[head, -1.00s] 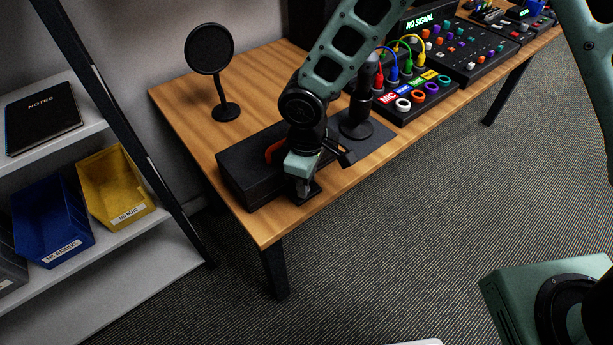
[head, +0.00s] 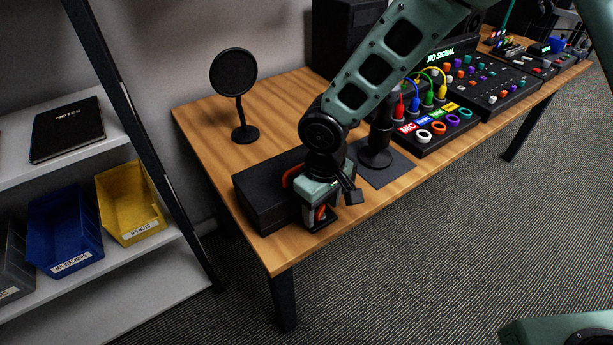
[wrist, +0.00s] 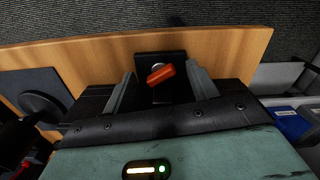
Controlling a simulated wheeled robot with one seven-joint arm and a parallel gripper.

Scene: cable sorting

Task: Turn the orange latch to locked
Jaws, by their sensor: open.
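The orange latch (wrist: 161,75) is a small orange bar on a dark plate (wrist: 152,96) at the front of a black case (head: 265,196). In the wrist view it lies between my open fingers and sits slightly slanted, its right end higher. My gripper (wrist: 160,88) is open, with one finger on each side of the latch and a visible gap to both. In the head view my gripper (head: 320,212) is over the front of the case, with a bit of orange showing at its fingers. Whether the fingertips reach down past the latch I cannot tell.
A black microphone stand (head: 376,152) on a dark mat (head: 392,172) is close to the right of my gripper. A round pop filter (head: 233,73) stands at the back left. A patch box with coloured cables (head: 432,118) is farther right. The table's front edge is near.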

